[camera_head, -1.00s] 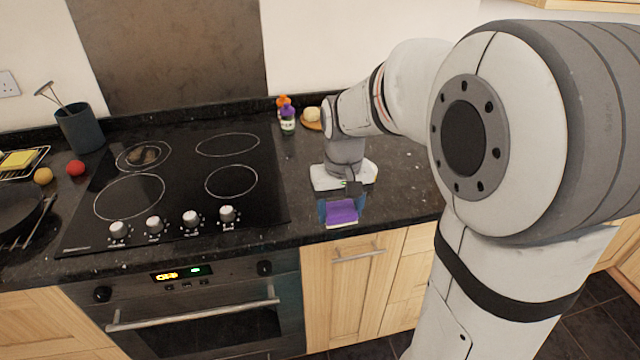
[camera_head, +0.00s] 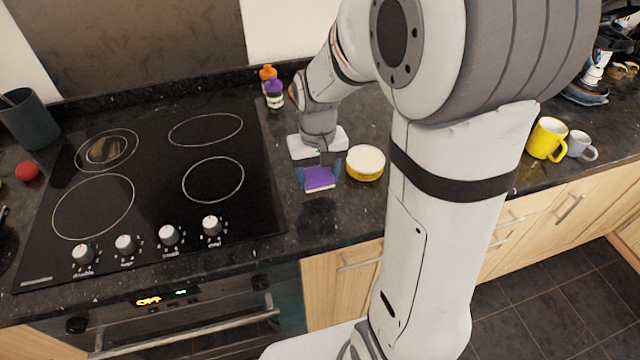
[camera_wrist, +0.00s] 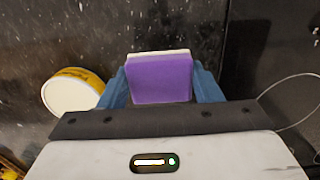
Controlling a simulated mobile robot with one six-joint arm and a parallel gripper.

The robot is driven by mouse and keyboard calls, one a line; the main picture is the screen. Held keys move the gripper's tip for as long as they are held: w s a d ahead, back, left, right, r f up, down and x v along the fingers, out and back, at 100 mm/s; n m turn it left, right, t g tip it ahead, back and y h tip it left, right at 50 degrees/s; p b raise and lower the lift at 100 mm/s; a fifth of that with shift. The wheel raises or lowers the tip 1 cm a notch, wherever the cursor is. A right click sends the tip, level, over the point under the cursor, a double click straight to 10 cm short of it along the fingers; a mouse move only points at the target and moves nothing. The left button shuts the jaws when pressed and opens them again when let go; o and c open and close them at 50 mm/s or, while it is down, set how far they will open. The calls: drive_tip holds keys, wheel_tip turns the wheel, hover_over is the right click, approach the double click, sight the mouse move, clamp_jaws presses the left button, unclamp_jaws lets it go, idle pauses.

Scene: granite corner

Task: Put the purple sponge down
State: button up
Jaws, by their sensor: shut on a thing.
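The purple sponge (camera_head: 319,179) has a purple face and a pale layer along one edge. My gripper (camera_head: 320,176) is shut on it, with a blue finger on each side. In the wrist view the sponge (camera_wrist: 160,78) sits between the two blue fingers (camera_wrist: 160,88). The sponge is over the dark granite counter (camera_head: 300,222), just right of the hob. I cannot tell whether it touches the counter.
A yellow tub with a white lid (camera_head: 366,162) stands close to the right of my gripper. The black hob (camera_head: 150,180) is on the left. Two bottles (camera_head: 272,88) stand behind. A yellow mug (camera_head: 546,139) and a grey mug (camera_head: 580,146) are far right. Counter in front looks clear.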

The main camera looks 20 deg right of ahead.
sight(319, 196)
drive_tip(key=shift+s+d+f, duration=0.1)
drive_tip(key=shift+s+f, duration=0.05)
drive_tip(key=shift+f, duration=1.95)
drive_tip(key=shift+f, duration=0.1)
drive_tip(key=o, duration=1)
drive_tip(key=shift+o, duration=0.2)
